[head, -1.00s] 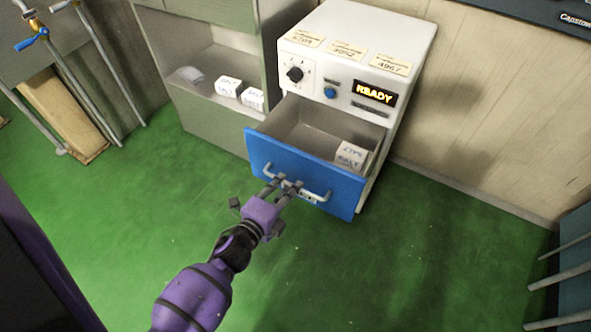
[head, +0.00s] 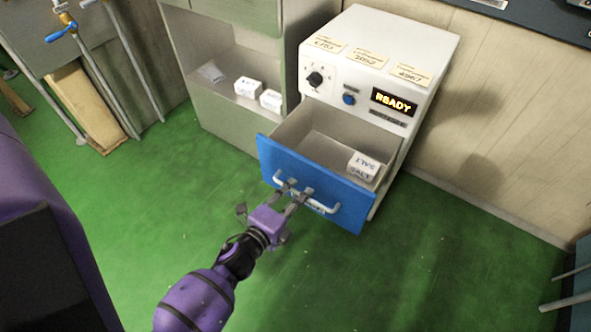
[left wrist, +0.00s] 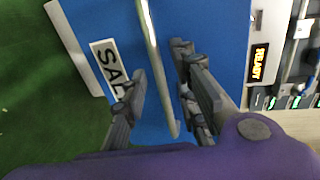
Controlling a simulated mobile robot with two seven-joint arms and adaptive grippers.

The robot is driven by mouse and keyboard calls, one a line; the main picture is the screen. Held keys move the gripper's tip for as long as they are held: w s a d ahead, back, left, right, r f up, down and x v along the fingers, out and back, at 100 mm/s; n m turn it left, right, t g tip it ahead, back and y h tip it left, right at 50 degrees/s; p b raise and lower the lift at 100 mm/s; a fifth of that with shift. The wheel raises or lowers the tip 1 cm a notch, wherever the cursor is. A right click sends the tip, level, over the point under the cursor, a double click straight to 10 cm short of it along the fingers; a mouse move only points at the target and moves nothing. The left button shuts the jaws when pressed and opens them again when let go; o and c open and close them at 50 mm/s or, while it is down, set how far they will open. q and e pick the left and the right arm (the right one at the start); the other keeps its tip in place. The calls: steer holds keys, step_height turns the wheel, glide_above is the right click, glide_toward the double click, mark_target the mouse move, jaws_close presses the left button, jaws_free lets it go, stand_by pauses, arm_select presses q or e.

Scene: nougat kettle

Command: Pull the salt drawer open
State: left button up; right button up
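The salt drawer's blue front (head: 272,160) stands well out from the white machine in the head view. Its pale bar handle (head: 328,209) also shows in the left wrist view (left wrist: 152,40), next to a white label (left wrist: 104,60) reading "SAL", partly covered by a finger. My left gripper (head: 297,190) is at the handle, with its fingers apart on either side of the bar. In the wrist view, gaps show between bar and fingers. A white box marked SALT (head: 363,167) lies inside the drawer. My right gripper is not in view.
The white machine (head: 425,48) shows a READY display (head: 394,101), a knob and a blue button. A grey shelf unit (head: 225,125) with white boxes (head: 248,88) stands to its left. Green floor (head: 430,270) in front is clear.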

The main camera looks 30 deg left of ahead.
arm_select(q)
steer(key=v, duration=1.2)
stand_by(0.3)
